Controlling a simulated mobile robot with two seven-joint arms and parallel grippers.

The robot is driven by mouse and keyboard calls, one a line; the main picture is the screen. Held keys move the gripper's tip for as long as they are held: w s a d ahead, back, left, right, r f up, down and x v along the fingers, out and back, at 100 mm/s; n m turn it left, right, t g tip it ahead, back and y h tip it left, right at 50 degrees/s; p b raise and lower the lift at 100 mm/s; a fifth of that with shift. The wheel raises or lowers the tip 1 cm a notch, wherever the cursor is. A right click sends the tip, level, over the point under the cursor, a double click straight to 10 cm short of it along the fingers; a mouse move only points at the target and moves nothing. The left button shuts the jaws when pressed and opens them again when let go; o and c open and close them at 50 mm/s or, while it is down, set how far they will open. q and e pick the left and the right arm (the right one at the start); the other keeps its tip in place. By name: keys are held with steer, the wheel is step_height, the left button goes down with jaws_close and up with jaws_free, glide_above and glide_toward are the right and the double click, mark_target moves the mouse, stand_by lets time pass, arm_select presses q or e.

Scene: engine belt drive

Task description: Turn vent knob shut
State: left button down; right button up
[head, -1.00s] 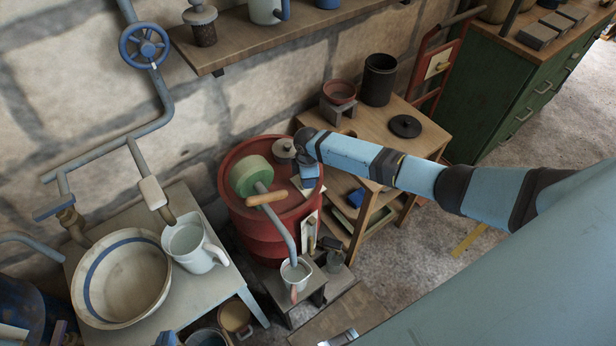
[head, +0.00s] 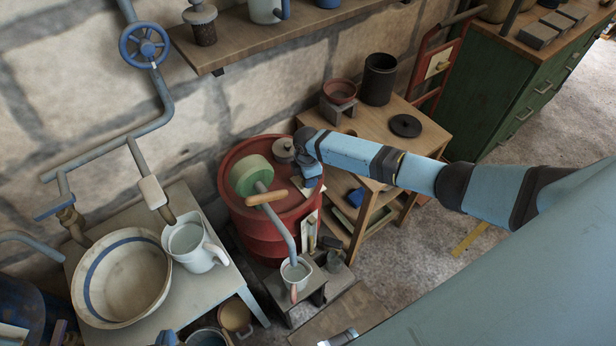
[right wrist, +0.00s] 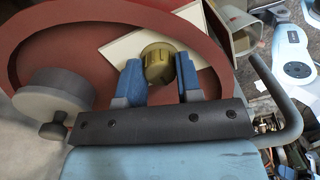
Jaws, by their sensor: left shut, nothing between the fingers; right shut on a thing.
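The brass vent knob (right wrist: 157,62) stands over a white plate on the red drum (head: 262,240). In the right wrist view it sits between the two blue fingers of my right gripper (right wrist: 159,72), which is shut on it. In the head view my right gripper (head: 312,175) is over the drum's right side and hides the knob. A grey cap (head: 284,151) is on the drum top beside the gripper; it also shows in the right wrist view (right wrist: 55,92). A blue piece at the bottom edge looks like my left gripper (head: 165,339), mostly cut off and apart from the drum.
A green wheel (head: 250,175) and a bent pipe with a wooden grip (head: 267,197) are at the drum's left. A small jug (head: 296,270) stands below. A wooden table (head: 425,140) is to the right, a bench with a bowl (head: 125,280) and pitcher (head: 195,245) to the left.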

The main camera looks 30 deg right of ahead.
steer(key=o, duration=0.9)
steer(key=shift+o, duration=0.2)
steer(key=shift+r, duration=0.1)
step_height(320, 180, up, 14)
steer(key=shift+w, duration=0.25)
steer(key=shift+f, duration=0.2)
